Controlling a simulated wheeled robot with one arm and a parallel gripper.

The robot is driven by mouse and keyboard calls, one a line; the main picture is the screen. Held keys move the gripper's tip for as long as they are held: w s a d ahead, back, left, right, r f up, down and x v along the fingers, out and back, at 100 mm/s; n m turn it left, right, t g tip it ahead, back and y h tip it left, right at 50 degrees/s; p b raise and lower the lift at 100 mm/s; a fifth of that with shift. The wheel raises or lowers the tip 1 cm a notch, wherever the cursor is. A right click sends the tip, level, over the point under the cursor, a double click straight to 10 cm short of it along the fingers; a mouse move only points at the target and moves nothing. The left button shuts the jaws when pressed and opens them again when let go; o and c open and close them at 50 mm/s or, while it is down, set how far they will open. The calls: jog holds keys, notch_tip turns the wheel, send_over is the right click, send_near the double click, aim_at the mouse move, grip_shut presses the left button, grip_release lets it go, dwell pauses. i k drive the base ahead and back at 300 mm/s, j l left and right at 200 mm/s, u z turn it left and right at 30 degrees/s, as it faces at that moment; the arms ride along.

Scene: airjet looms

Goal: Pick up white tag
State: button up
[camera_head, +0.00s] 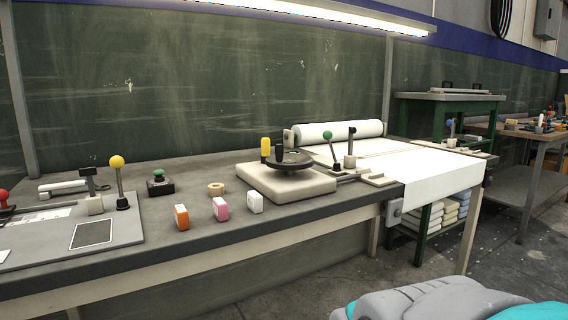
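A small white tag (255,202), a rounded block with a dark mark on its side, stands on the grey workbench (330,206) near the front edge. It is the rightmost of a row of three similar blocks. A pink tag (220,209) stands to its left, and an orange tag (181,217) stands further left. The white tag is apart from the pink one, and nothing covers it. My gripper is not in view.
A beige base (305,188) with a black wheel stands just behind and right of the white tag. A tape roll (216,189) and a green button box (160,185) lie behind the row. Levers stand on a panel (126,230) at left. White fabric (430,188) covers the right end.

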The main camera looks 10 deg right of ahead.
aim_at(254, 201)
jog(key=i+j+z, duration=0.2)
jog(key=i+j, duration=0.15)
jog(key=j, duration=0.3)
jog(key=i+j+z, duration=0.2)
jog(key=i+j, duration=0.15)
jog(key=j, duration=0.3)
